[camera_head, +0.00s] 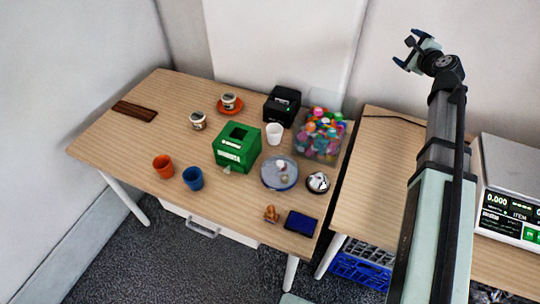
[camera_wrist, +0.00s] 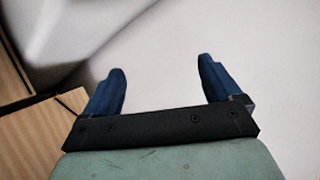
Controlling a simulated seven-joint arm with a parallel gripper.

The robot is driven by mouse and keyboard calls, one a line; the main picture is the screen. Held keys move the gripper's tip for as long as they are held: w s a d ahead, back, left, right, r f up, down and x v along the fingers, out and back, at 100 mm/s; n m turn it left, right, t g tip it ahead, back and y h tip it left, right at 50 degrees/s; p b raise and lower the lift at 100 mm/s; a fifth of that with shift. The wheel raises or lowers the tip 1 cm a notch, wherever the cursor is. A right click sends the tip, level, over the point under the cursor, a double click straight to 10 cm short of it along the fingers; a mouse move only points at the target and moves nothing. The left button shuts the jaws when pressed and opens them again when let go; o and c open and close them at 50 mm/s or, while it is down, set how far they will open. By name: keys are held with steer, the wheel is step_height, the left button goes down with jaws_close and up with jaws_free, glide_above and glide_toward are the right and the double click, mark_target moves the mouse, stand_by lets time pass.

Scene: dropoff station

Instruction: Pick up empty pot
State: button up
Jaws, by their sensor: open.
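Several pot-like cups stand on the wooden table in the head view. An orange pot (camera_head: 163,166) and a blue pot (camera_head: 193,178) stand upright side by side near the front edge. Both look open-topped; I cannot make out anything inside them. A white cup (camera_head: 274,133) stands behind, right of the green box. My gripper (camera_head: 415,50) is raised at the upper right, far from the pots. In the wrist view my gripper (camera_wrist: 162,88) is open, with nothing between its blue fingers.
A green box (camera_head: 237,148), a black printer (camera_head: 282,105), a clear bin of colourful items (camera_head: 320,135) and a round grey tray (camera_head: 279,173) crowd the table's middle and right. A cup on an orange saucer (camera_head: 230,103) stands at the back. A scale (camera_head: 510,190) is at far right.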

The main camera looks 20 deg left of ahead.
steer(key=s+a+r+n+g+y, duration=0.1)
steer(key=s+a, duration=0.2)
steer(key=a, duration=0.7)
steer(key=s+a+r+n+g+y, duration=0.1)
steer(key=s+a+y, duration=0.15)
steer(key=a, duration=0.75)
steer(key=s+a+f+n+g, duration=0.25)
steer(key=s+a, duration=0.45)
steer(key=a, duration=0.4)
steer(key=n+g+h, duration=0.9)
steer(key=n+h, duration=0.2)
steer(key=n, duration=1)
glide_above(194, 179)
steer(key=s+d, duration=0.1)
steer(key=d, duration=0.1)
step_height(194, 179, down, 24)
steer(key=shift+s+f, duration=0.1)
steer(key=shift+f, duration=0.1)
steer(key=shift+a+f, duration=0.15)
steer(key=shift+f, duration=1.2)
steer(key=shift+a+f, duration=0.1)
steer(key=shift+f, duration=1.2)
